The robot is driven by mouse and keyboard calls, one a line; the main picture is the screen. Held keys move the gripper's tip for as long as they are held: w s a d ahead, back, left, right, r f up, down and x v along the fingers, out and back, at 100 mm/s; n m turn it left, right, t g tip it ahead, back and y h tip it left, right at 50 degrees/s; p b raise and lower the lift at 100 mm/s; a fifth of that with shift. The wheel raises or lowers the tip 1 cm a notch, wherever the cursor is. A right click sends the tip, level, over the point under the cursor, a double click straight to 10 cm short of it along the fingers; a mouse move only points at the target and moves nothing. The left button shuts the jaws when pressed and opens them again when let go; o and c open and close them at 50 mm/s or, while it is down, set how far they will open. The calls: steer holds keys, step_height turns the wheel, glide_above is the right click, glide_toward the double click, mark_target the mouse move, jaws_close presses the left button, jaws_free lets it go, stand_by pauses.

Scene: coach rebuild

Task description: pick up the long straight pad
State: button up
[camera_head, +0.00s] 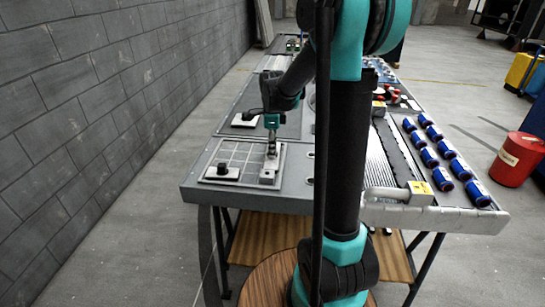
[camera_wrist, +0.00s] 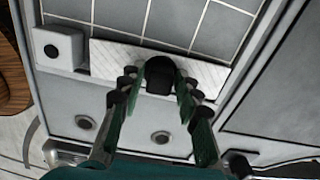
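The long straight pad (camera_wrist: 112,58) is a pale strip with fine grain and an upright black knob (camera_wrist: 160,74) at its middle. It lies flat along one edge of a grey gridded panel. My gripper (camera_wrist: 160,88) is over the pad, its fingers apart on either side of the knob. I cannot tell whether they touch it. In the head view my gripper (camera_head: 272,152) points down at the panel's right edge, and the arm partly hides the pad.
A small grey block with a black knob (camera_wrist: 58,50) sits at the pad's left end in the wrist view. Another black-knobbed pad (camera_head: 222,171) lies on the gridded panel (camera_head: 236,153). A red drum (camera_head: 515,160) stands on the floor.

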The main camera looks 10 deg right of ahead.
jaws_close()
steer(key=shift+r, duration=0.15)
